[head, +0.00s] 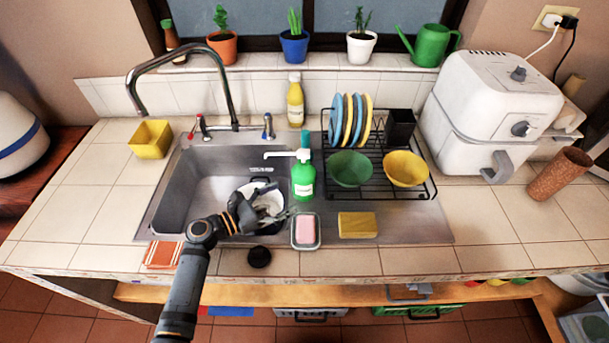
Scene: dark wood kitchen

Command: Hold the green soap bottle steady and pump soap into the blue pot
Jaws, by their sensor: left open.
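The green soap bottle (303,181) with a white pump head stands upright at the right edge of the sink. Its white spout points left over the basin. My left gripper (281,215) is open and empty over the front right of the sink, left of and in front of the bottle, apart from it. A blue pot (294,48) with a cactus stands on the windowsill. Inside the sink is a white-lined round vessel (246,190), partly hidden by my gripper; its outside colour is unclear. My right gripper is not in view.
A soap dish (305,232) with pink soap and a yellow sponge (357,225) lie at the sink's front right. A dish rack (376,185) stands right of the bottle. The faucet (186,58) arches at left; a yellow bottle (295,103) stands behind. The left counter is mostly clear.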

